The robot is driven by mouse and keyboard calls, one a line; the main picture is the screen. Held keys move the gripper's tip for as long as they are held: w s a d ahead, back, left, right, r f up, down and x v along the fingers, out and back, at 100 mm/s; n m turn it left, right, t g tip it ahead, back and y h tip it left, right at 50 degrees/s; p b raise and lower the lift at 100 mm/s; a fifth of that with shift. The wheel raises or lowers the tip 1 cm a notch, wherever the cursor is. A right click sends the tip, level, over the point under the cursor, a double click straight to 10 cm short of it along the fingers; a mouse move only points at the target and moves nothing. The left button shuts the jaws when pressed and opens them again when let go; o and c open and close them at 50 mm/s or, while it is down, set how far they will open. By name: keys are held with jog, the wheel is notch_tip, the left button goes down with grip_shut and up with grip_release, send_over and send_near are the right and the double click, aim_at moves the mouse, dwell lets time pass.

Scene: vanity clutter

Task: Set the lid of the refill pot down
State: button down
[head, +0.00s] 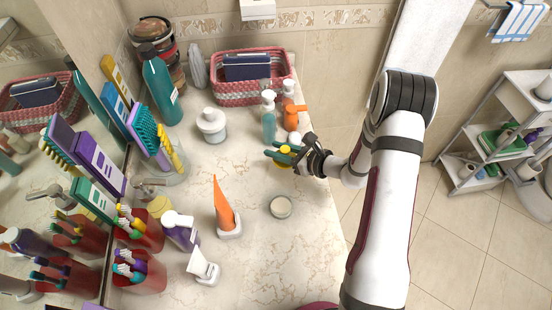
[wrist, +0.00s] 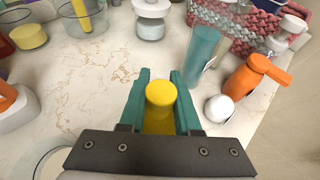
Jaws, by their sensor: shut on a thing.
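My gripper (head: 282,155) is shut on a yellow lid (head: 284,160) with a round knob on top, which I take for the lid of the refill pot. In the wrist view the teal fingers (wrist: 160,105) stand on either side of the yellow knob (wrist: 160,93); the lower part of the lid is partly hidden. I cannot tell whether the lid touches the counter. An open round pot with pale contents (head: 280,207), which looks like the refill pot, stands on the counter in front of the gripper. Its rim (wrist: 52,160) shows at the lower left of the wrist view.
A teal pump bottle (head: 269,122) and an orange pump bottle (head: 291,114) stand close behind the gripper. A lidded white jar (head: 212,125) is to the left. An orange tube (head: 225,208) stands left of the open pot. The counter (head: 240,165) between them is bare.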

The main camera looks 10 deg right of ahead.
jog(key=f, duration=0.4)
jog(key=shift+w+a+f, duration=0.15)
jog(key=shift+a, duration=0.1)
jog(key=shift+f, duration=0.15)
jog(key=c, duration=0.6)
grip_release()
